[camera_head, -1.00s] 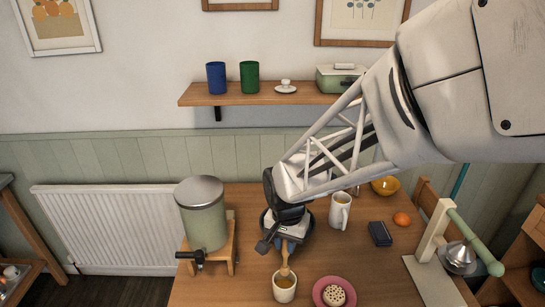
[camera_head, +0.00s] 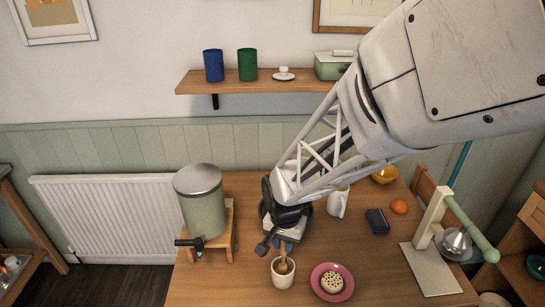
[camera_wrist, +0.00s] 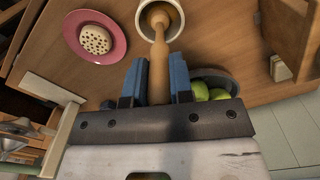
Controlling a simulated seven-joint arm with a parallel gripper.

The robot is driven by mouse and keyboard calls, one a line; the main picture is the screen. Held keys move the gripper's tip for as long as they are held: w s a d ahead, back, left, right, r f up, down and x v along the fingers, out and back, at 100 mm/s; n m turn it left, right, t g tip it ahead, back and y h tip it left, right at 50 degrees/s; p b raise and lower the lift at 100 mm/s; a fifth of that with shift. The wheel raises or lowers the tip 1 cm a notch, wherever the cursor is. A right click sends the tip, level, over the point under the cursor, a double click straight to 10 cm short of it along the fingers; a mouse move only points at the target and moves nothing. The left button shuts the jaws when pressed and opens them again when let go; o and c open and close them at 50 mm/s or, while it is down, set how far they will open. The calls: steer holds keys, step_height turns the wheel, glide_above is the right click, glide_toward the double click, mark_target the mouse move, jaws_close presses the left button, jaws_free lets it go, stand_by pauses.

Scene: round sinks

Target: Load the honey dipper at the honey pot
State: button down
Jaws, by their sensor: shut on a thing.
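The honey dipper (camera_wrist: 159,62) is a wooden stick held between the blue fingers of my gripper (camera_wrist: 156,82), which is shut on its handle. Its far end is inside the honey pot (camera_wrist: 143,22), a small cream cup with amber honey showing within. In the head view the honey pot (camera_head: 283,279) stands near the table's front edge, and the dipper (camera_head: 284,262) reaches down into it from my gripper (camera_head: 280,246). The dipper's head is hidden inside the pot, so I cannot tell how deep it sits or whether honey coats it.
A pink plate (camera_head: 318,291) with a dotted round item lies just right of the pot. A white mug (camera_head: 338,203), dark box (camera_head: 377,221) and orange (camera_head: 399,207) are farther right. A green dispenser (camera_head: 204,207) stands left. Green fruit in a dark bowl (camera_wrist: 230,78) is close to my gripper.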

steer(key=shift+f, duration=0.4)
steer(key=shift+s+f, duration=0.1)
steer(key=shift+f, duration=0.55)
stand_by(2.6)
steer(key=shift+r, duration=0.1)
steer(key=shift+r, duration=3.5)
steer(key=shift+w+a, duration=0.1)
steer(key=shift+w, duration=0.15)
